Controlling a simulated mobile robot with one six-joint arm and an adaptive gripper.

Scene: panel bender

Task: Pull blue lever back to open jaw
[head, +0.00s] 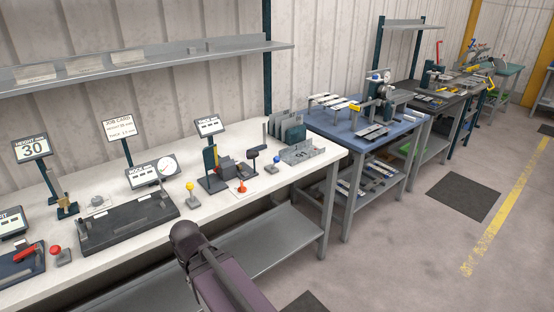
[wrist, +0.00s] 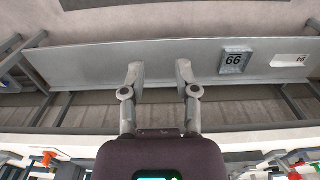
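On the white bench (head: 215,200) in the head view, a small dark-blue handle (head: 253,153) stands on a post beside a dark block; I cannot be sure it is the blue lever. The jaw is too small to make out. My gripper (wrist: 160,75) shows in the wrist view with its two fingers apart and nothing between them. Its fingers overlap a grey shelf in the picture, and I cannot tell the distance. In the head view only part of my arm shows at the bottom, and the gripper is not visible.
A grey wall shelf (head: 140,67) hangs above.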

